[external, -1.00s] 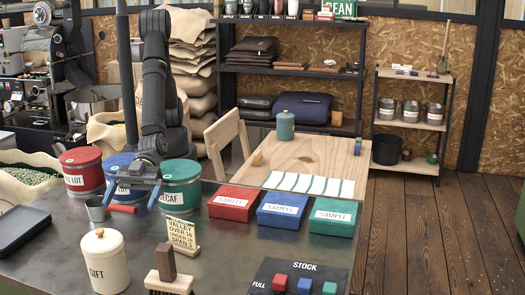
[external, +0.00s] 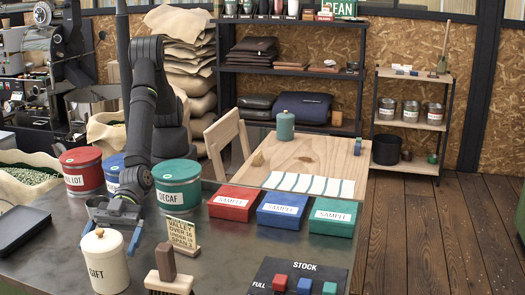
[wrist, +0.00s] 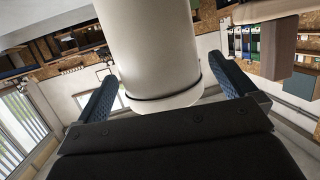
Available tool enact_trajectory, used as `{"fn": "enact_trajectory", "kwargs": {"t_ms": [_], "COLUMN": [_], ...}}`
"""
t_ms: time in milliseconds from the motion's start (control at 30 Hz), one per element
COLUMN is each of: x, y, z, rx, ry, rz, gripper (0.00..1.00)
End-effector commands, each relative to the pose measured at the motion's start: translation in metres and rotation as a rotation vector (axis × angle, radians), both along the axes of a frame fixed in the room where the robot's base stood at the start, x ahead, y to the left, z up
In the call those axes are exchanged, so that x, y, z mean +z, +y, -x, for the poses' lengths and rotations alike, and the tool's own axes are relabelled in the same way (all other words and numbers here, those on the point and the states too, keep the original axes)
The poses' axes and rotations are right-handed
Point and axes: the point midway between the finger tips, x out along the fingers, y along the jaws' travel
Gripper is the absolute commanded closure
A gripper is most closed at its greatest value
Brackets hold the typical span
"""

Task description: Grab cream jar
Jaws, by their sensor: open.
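The cream jar (external: 107,268) is a white cylinder with a wooden knob and dark lettering, standing upright at the front left of the dark table. My gripper (external: 110,238) is open at the jar's upper part, with its blue fingers at the jar's left and right sides. In the wrist view the jar (wrist: 150,45) fills the space between the two spread fingers, and a dark ring runs around it near the palm. Small gaps show beside the jar there. I cannot tell whether either finger touches it.
Red, blue and green tins (external: 178,188) stand behind my gripper. A small sign (external: 183,236) and a wooden-handled brush (external: 168,272) are to the jar's right. A dark flat device (external: 18,232) lies left. Sample boxes (external: 284,210) stand farther right.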

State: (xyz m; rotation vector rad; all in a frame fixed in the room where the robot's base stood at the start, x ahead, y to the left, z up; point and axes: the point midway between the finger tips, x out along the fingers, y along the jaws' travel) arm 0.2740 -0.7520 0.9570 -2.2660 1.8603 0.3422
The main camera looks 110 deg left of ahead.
Motion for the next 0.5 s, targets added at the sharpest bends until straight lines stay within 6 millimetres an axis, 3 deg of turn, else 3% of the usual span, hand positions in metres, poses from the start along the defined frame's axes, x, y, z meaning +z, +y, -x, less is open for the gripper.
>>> {"fn": "enact_trajectory", "kwargs": {"t_ms": [200,500], "x": [-0.007,-0.008], "y": [-0.024,-0.028], "z": [-0.004,-0.005], "rx": [0.001,0.001], "ry": [0.000,0.000], "rz": [-0.001,0.000], "gripper": [0.00,0.00]}}
